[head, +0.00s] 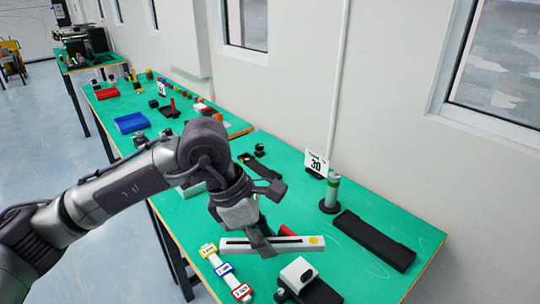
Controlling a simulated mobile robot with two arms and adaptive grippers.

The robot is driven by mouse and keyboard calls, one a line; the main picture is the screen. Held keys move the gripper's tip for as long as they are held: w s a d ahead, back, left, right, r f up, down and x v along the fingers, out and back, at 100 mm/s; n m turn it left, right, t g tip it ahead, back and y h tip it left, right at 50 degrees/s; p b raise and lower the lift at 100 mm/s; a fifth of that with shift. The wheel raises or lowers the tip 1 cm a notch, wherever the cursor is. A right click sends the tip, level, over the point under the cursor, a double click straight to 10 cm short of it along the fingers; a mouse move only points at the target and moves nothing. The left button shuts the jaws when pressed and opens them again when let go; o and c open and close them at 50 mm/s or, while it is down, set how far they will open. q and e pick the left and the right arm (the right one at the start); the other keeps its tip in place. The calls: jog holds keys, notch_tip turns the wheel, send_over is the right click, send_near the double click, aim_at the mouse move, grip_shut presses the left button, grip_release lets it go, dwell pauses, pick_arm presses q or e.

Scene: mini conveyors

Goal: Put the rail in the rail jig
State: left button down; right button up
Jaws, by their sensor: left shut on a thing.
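My left gripper (262,243) is shut on a long pale rail (301,243). A long black tray (375,241), which looks like the rail jig, lies to the right of the rail. It looks empty, and the rail is apart from it. My right gripper is not in view.
A grey-green cylinder (332,190) on a dark base and a sign marked 30 (316,164) stand behind the rail. A white-and-black device (299,275) and several colour-marked pieces (225,269) lie in front. Another dark tray (262,168) lies behind my arm. Green table (345,266) is bare between device and black tray.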

pick_arm(q)
jog(key=shift+a+f+m, duration=0.35)
jog(key=shift+a+m, duration=0.05)
jog(key=shift+a, duration=0.05)
jog(key=s+a+f+m+g+y, duration=0.2)
jog(key=a+f+m, duration=0.3)
jog(key=a+m, duration=0.3)
jog(key=s+a+f+m+g+y, duration=0.2)
jog(key=s+a+f+m, duration=0.2)
jog(key=a+m, duration=0.4)
jog(key=shift+s+f+m+g+y, duration=0.3)
jog(key=shift+s+f+m+g, duration=0.1)
jog(key=shift+s+m, duration=0.45)
jog(key=shift+w, duration=0.1)
